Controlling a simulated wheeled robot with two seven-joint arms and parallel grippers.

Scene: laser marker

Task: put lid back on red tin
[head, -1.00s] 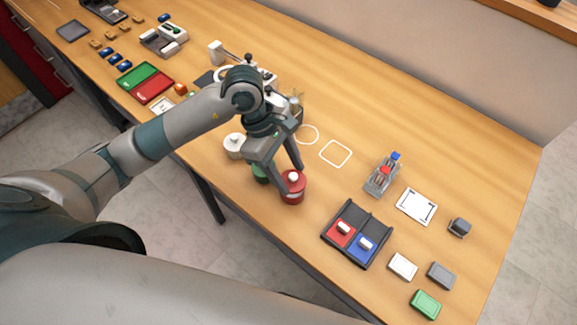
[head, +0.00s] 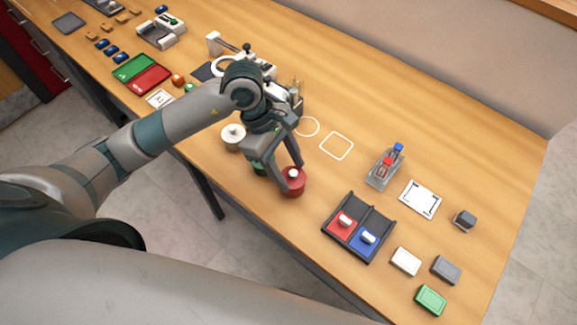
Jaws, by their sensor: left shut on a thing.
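The red tin (head: 293,189) stands upright on the table near its front edge. A red lid with a pale knob (head: 293,174) is on or right at the top of the tin; I cannot tell if it is fully seated. My left gripper (head: 292,177) points down at the tin, its fingers around the knob, shut on the lid. A green tin (head: 262,168) is partly hidden behind the gripper. A pale tin with a white knob (head: 233,137) stands to the left. My right gripper is not in view.
A black two-part tray (head: 373,222) holds red and blue pieces to the right. A rack with red and blue items (head: 385,167) stands behind it. White, grey and green blocks lie at the right. White outlines (head: 337,146) mark clear table behind the tin.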

